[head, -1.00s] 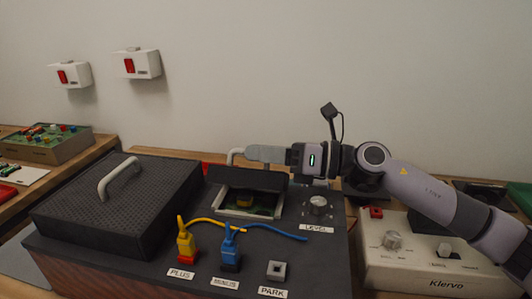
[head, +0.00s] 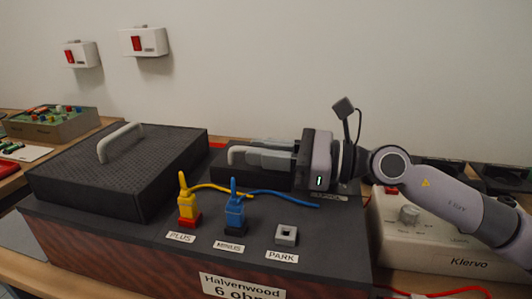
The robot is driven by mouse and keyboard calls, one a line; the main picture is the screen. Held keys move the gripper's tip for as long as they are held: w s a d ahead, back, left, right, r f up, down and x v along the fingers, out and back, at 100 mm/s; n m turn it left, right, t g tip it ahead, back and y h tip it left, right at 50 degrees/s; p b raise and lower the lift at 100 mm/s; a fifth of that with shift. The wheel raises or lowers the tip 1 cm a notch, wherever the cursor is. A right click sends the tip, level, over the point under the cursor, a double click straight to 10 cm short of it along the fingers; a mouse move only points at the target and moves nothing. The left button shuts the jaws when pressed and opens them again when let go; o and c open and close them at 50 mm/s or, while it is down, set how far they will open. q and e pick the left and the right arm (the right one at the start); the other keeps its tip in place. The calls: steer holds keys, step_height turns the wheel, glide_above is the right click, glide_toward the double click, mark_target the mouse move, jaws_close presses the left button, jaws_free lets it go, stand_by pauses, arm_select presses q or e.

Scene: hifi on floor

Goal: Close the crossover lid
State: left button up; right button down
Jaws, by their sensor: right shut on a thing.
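The black crossover lid (head: 222,174) is on the top of the dark speaker cabinet (head: 130,224), behind the two plugs. It lies flat or almost flat, and no opening shows under it; I cannot tell whether it sits fully flush. Its grey bar handle (head: 237,150) stands up at the left of my fingers. My right gripper (head: 268,156) comes in from the right, level, and is shut on the handle. Its fingers and body hide much of the lid's right part. My left gripper is not in view.
A yellow plug (head: 188,203) and a blue plug (head: 234,212) with cables stand in front of the lid, beside the PARK socket (head: 286,235). A black grille with a handle (head: 115,170) lies at left. The white Klervo box (head: 455,245) is at right.

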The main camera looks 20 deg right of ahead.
steer(key=shift+w+d+f, duration=0.1)
stand_by(0.3)
steer(key=c, duration=1.2)
jaws_free()
steer(key=shift+o, duration=0.2)
steer(key=shift+r, duration=0.55)
step_height(320, 180, up, 19)
steer(key=p, duration=0.5)
steer(key=shift+f, duration=0.1)
